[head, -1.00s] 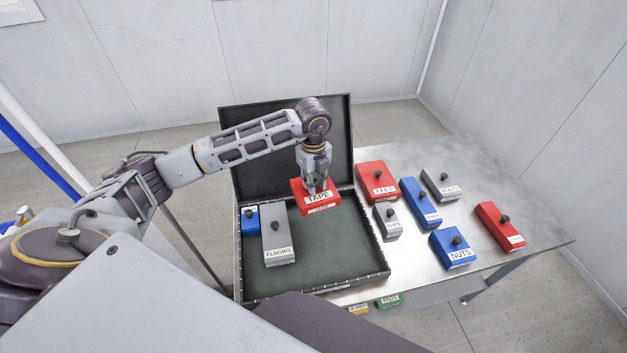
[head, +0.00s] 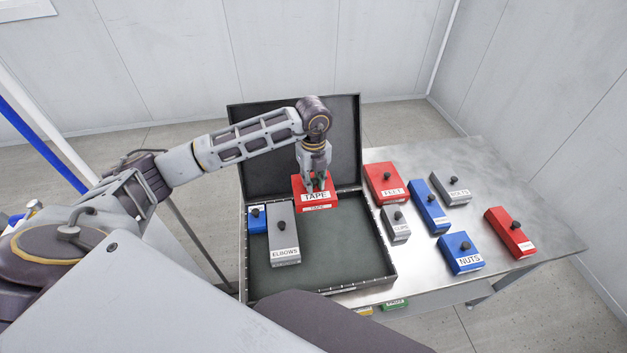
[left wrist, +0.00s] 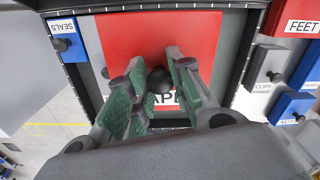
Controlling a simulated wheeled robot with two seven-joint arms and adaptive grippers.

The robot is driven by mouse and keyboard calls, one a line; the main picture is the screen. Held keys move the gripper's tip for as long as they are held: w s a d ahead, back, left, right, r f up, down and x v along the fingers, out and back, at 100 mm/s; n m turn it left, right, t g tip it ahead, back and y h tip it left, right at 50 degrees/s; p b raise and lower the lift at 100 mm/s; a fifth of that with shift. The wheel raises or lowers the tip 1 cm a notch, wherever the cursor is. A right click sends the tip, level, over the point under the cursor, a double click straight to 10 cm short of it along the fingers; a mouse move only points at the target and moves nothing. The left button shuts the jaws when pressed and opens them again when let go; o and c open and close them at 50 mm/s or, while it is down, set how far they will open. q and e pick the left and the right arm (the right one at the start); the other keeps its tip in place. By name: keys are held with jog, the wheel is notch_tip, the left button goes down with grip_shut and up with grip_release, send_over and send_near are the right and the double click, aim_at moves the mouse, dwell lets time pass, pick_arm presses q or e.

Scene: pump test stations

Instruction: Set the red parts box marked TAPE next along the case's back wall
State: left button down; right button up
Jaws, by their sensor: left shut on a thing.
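The red TAPE box (head: 303,193) is over the back part of the open case (head: 391,268), just right of the grey ELBOWS box. My left gripper (head: 317,186) points down and is shut on the box's black knob (left wrist: 160,79). The box looks level; I cannot tell whether it is clear of the case floor. In the left wrist view the red box (left wrist: 130,40) fills the middle and its label is partly hidden by my fingers. The blue SEALS box (head: 257,223) and the ELBOWS box (head: 283,225) stand at the case's left back. My right gripper is not in view.
The case's lid (head: 290,135) stands open behind. The case floor (head: 335,260) is bare at the front and right. On the metal table (head: 490,180) to the right stand several boxes, including FEET (head: 378,178), CLIPS (head: 396,228) and NUTS (head: 458,250).

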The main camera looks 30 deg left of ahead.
aim_at(314, 196)
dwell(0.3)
pick_arm(q)
jog(key=shift+f+b, duration=2.1)
jog(key=shift+f, duration=1.5)
jog(key=shift+f+b, duration=2.1)
jog(key=shift+f, duration=0.75)
jog(key=shift+s+f, duration=0.15)
jog(key=shift+f, duration=0.05)
jog(key=c, duration=1.2)
grip_release()
jog(key=shift+f, duration=0.1)
jog(key=shift+r, duration=0.2)
